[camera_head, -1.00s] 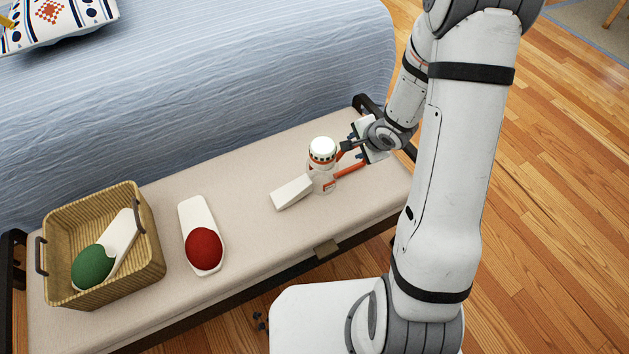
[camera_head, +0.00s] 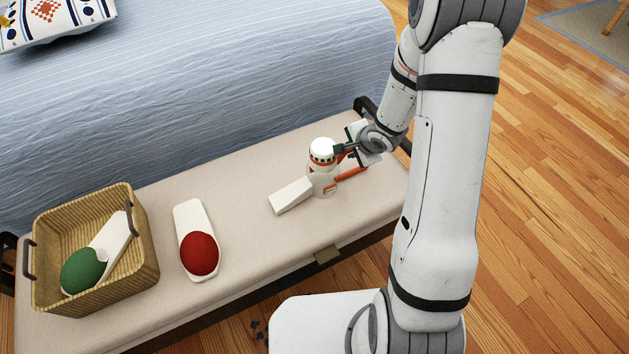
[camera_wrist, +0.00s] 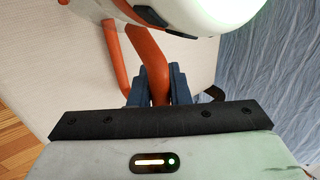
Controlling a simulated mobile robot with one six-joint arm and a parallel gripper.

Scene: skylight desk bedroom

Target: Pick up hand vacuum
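The hand vacuum (camera_head: 324,180) stands upright on the bench at the right end. It has a white body, a white nozzle lying out to the left and an orange handle. My gripper (camera_head: 345,149) is at its right side, by the upper part of the handle. In the wrist view, the dark fingers of my gripper (camera_wrist: 160,90) flank the orange handle (camera_wrist: 149,52) closely on both sides and look shut on it. The vacuum's white body (camera_wrist: 185,12) is cut off at the top there.
The beige bench (camera_head: 245,245) runs along the blue bed (camera_head: 200,90). On it are a white item with a red end (camera_head: 199,253) and a wicker basket (camera_head: 150,275) holding a similar green-ended item (camera_head: 84,270). The bench between the red-ended item and the vacuum is clear.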

